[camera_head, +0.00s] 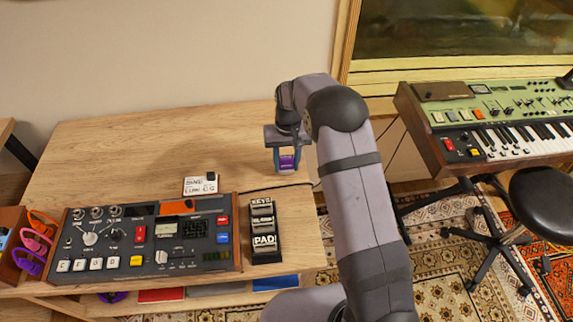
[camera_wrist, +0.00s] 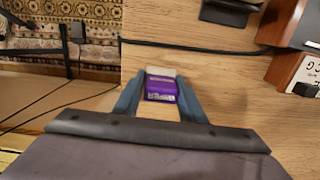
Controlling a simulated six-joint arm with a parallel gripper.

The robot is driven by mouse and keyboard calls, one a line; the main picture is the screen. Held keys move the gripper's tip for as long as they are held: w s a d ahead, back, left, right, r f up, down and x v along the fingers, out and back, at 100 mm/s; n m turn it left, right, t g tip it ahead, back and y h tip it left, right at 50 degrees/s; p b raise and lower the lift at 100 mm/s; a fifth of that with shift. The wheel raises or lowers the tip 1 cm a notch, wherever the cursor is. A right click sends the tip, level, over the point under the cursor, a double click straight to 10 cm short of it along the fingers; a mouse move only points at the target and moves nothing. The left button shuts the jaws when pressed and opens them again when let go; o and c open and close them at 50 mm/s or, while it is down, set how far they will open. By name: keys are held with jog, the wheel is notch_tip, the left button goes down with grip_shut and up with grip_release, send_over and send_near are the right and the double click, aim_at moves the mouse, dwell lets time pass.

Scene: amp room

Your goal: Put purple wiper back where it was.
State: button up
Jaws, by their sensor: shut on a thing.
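The purple wiper (camera_head: 287,162) is a small block with a purple label and a pale end. It also shows in the wrist view (camera_wrist: 161,87), between the two fingers. My gripper (camera_head: 288,168) is shut on it, over the back right part of the wooden table (camera_head: 110,155). In the wrist view my gripper (camera_wrist: 160,92) points at the wood, with a finger on each side of the wiper. I cannot tell whether the wiper touches the table top.
A black cable (camera_wrist: 205,46) crosses the table near the wiper. A labelled white box (camera_head: 200,185), a black pedal strip (camera_head: 264,228) and a control panel (camera_head: 130,240) stand along the front. The table's back left is clear. A green keyboard (camera_head: 490,115) stands right.

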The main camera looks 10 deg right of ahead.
aim_at(288, 157)
jog(key=shift+f, duration=0.8)
jog(key=shift+f, duration=0.1)
jog(key=o, duration=1.1)
jog(key=r+b, duration=0.1)
jog(key=r, duration=0.5)
jog(key=r+b, duration=0.1)
jog(key=r, duration=0.5)
jog(key=shift+w+d+r, duration=0.15)
jog(key=shift+d, duration=0.05)
jog(key=s+d+f, duration=0.1)
jog(key=s+d, duration=0.2)
jog(key=s, duration=1.1)
jog(key=s+d+f, duration=0.1)
jog(key=s+d, duration=0.2)
jog(key=s, duration=1.1)
jog(key=shift+d+f, duration=0.25)
jog(key=shift+f, duration=0.1)
jog(key=shift+s, duration=0.1)
